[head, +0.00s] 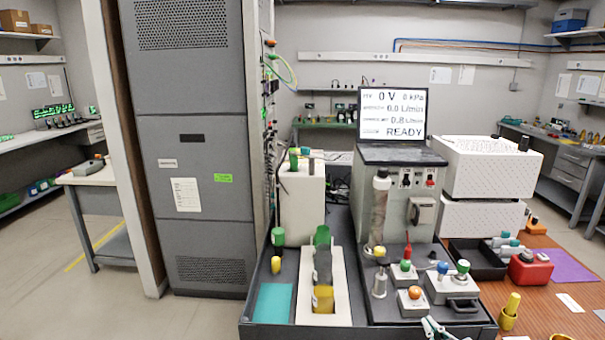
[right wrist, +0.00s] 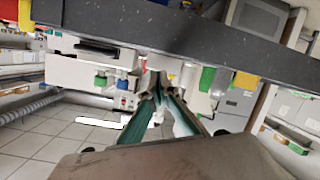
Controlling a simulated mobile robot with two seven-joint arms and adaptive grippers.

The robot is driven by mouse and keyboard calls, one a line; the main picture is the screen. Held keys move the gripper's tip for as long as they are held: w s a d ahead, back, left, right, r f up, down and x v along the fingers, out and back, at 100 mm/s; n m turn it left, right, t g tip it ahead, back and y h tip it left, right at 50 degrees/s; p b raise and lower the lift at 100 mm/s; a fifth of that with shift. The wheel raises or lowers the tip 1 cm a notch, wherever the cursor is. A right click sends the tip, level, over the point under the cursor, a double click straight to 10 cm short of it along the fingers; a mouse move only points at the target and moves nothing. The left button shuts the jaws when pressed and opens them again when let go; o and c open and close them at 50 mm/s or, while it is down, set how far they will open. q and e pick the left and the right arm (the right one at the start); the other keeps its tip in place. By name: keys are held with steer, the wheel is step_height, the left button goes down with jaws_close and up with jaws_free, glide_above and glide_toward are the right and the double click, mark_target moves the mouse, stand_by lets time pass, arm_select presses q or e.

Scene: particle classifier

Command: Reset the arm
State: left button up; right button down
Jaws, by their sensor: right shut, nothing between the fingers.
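My right gripper (head: 434,328) shows only in part at the bottom edge of the head view, in front of the dark bench tray and below the grey switch box. It is shut and empty. In the right wrist view its fingers (right wrist: 158,98) come together in the middle, with nothing between them, and the bench appears tilted behind them. My left gripper is in neither view.
The classifier unit (head: 398,192) has a screen (head: 392,113) reading READY. A tall grey cabinet (head: 190,130) stands left.

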steer(key=s+d+f+n+g+h, duration=0.1)
steer(key=s+d+f+g, duration=0.1)
steer(key=s, duration=0.7)
steer(key=s+d+f+n+g+h, duration=0.1)
steer(key=s+f+g+h, duration=0.15)
steer(key=s, duration=0.65)
steer(key=s+d+f+g+h, duration=0.1)
steer(key=s+d+f+g, duration=0.15)
steer(key=s, duration=0.65)
steer(key=w+a+f+m+t+y, duration=0.2)
steer(key=a+f+y, duration=0.6)
steer(key=a+f, duration=0.5)
steer(key=a+t, duration=0.1)
steer(key=a, duration=0.2)
